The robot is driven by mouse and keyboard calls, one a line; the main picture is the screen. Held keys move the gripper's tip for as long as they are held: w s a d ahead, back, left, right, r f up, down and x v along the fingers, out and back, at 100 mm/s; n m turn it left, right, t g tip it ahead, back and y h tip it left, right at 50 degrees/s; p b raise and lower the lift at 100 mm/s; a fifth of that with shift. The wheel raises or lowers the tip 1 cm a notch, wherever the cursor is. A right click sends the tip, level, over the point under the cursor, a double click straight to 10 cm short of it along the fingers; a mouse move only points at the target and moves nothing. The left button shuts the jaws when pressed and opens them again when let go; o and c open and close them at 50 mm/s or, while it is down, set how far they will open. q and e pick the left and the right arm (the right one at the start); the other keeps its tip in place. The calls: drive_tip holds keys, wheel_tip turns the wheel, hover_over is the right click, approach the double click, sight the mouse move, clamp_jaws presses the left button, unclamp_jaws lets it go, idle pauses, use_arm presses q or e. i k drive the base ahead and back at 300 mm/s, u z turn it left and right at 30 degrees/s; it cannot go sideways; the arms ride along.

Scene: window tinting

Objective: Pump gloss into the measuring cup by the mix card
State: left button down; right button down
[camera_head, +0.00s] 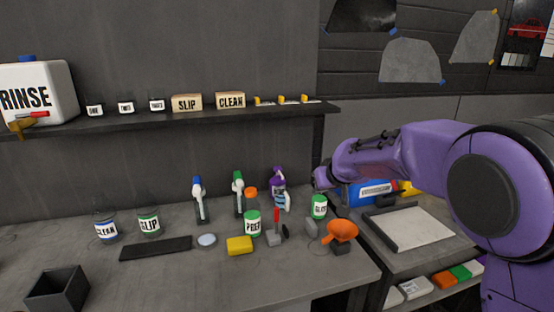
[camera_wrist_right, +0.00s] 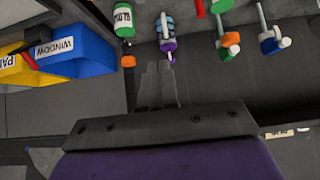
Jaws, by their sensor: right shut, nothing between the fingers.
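A green container with a white label (camera_head: 319,207) stands near the right end of the bench, its label partly readable as GLOSS. It also shows at the top of the right wrist view (camera_wrist_right: 123,20). My right arm comes in from the right at the back of the bench. My right gripper (camera_wrist_right: 159,72) is shut and empty, its fingertips apart from the containers in the wrist view. In the head view its fingers are not clearly visible. I cannot pick out the measuring cup or mix card for certain. My left gripper is not in view.
A purple spray bottle (camera_head: 278,186) stands left of the green container; an orange tool (camera_head: 341,232) lies to its right. The PREP bottle (camera_head: 252,224), yellow sponge (camera_head: 239,246), SLIP jar (camera_head: 149,223) and CLEAN jar (camera_head: 106,230) stand farther left. A shelf (camera_head: 215,116) runs above.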

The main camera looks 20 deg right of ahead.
sight(278, 169)
drive_tip(key=z, duration=0.05)
drive_tip(key=i, duration=1.05)
drive_tip(key=u, duration=0.1)
